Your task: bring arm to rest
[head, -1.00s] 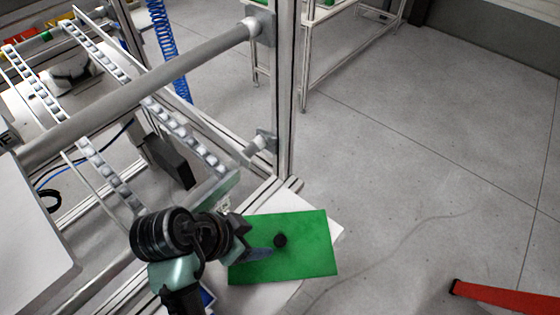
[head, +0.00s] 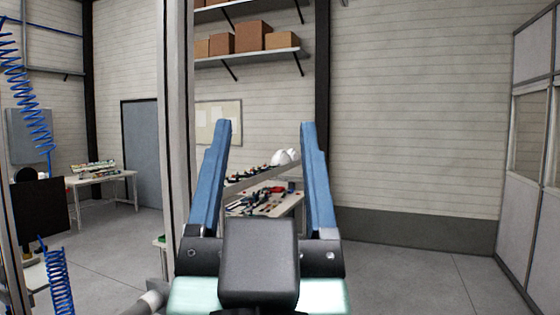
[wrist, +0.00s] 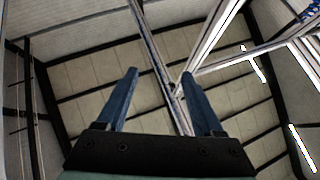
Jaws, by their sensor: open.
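My gripper (head: 265,150) is raised in front of the head camera, its two blue fingers pointing up and spread wide apart. Nothing is between the fingers; what shows through the gap is far background. In the wrist view my gripper (wrist: 158,85) also has its fingers apart and empty, against the ceiling and metal frame bars. No helmet shell is near the gripper.
A metal frame post (head: 178,140) stands just left of my gripper, with a blue coiled hose (head: 58,280) at lower left. A bench with tools and white shells (head: 285,158) is far behind. Shelves hold cardboard boxes (head: 252,36). Open floor (head: 430,275) lies to the right.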

